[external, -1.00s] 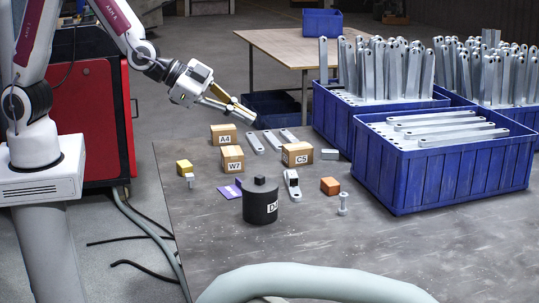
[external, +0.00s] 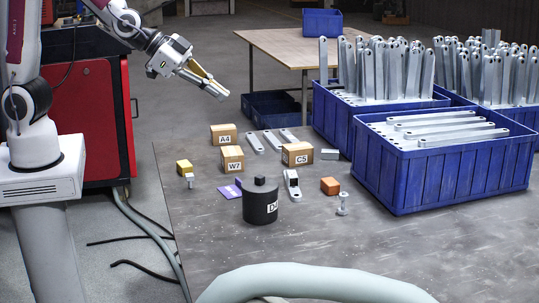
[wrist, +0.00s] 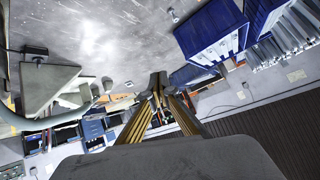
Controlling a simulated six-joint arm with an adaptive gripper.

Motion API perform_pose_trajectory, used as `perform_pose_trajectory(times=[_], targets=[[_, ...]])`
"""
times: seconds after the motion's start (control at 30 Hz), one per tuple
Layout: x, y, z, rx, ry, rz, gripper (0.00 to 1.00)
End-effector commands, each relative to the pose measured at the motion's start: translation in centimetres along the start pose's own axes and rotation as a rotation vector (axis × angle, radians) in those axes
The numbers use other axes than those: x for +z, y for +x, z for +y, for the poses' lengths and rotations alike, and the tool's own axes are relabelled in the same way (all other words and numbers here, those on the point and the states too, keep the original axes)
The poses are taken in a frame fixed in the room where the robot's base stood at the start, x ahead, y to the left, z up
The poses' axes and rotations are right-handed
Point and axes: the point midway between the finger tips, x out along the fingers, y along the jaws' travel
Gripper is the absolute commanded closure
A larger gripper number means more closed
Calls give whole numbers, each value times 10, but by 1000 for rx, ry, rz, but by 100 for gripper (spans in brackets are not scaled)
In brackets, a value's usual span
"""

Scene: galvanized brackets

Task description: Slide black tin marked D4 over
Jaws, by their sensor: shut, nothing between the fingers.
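The black tin (external: 260,206) stands upright on the grey table, in the front part of the group of small items. Its white label, partly turned to the right, reads D4. A small dark block (external: 260,180) sits on top of it. My gripper (external: 223,95) is shut and empty, high above and behind the tin, beyond the far edge of the table in the picture. In the wrist view the closed fingers (wrist: 158,84) hold nothing. I cannot make out the tin there.
Boxes A4 (external: 223,134), W7 (external: 231,159) and C5 (external: 297,154) stand behind the tin. A purple card (external: 229,192), bracket (external: 292,185), bolt (external: 343,204) and orange block (external: 330,186) lie around it. A blue crate (external: 440,180) is at right.

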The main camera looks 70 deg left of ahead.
Motion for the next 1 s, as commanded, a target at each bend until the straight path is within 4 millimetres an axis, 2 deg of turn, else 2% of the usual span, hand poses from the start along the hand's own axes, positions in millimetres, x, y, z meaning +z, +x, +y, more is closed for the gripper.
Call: perform_pose_trajectory(times=[0.2,0.67,0.87,1.0], targets=[[3,-8,-3,2,-15,-11,100],[2,-7,-3,2,-15,-10,100],[-11,5,-3,-6,-1,15,100],[-30,24,-2,-24,20,53,100]])
